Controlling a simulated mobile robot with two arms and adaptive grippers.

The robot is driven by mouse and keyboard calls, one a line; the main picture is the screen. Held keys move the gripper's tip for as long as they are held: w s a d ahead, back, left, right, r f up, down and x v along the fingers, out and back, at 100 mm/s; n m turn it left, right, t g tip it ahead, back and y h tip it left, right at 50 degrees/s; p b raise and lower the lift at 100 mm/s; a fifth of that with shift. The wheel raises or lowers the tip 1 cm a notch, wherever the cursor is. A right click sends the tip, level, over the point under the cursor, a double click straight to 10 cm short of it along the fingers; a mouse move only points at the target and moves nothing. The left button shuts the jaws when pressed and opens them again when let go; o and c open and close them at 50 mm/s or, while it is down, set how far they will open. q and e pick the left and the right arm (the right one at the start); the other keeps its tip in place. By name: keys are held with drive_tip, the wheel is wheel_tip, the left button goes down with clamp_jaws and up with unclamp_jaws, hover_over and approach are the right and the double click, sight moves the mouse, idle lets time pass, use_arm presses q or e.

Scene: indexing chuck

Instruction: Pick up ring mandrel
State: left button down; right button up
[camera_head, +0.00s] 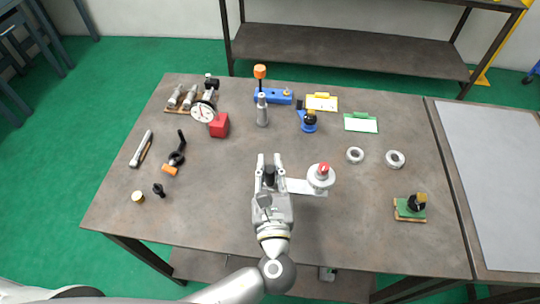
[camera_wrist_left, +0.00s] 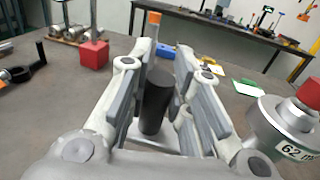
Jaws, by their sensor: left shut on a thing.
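My left gripper (camera_head: 268,170) is near the table's middle, its two fingers on either side of an upright dark cylinder (camera_wrist_left: 156,101) and shut on it. The cylinder shows as a dark top (camera_head: 269,174) in the head view. A pale flat plate (camera_head: 300,186) runs from the cylinder to a round silver flanged piece (camera_head: 320,180) with a red knob. The flanged piece is also at the right of the left wrist view (camera_wrist_left: 285,128), with a label reading "62" and cut-off letters. Which part is named ring mandrel is not marked. My right gripper is not in view.
A grey post (camera_head: 262,112) and a red block (camera_head: 219,125) stand behind the gripper. Two metal rings (camera_head: 355,155) (camera_head: 395,159) lie to the right. A green-based fixture (camera_head: 410,207) sits near the right edge.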

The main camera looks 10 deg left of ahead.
use_arm(q)
drive_tip(key=s+d+r+p, duration=0.1)
drive_tip(key=s+r+p, duration=0.5)
drive_tip(key=s, duration=0.4)
drive_tip(key=shift+s+d+p, duration=0.15)
drive_tip(key=shift+s+p, duration=0.05)
drive_tip(key=shift+p, duration=0.1)
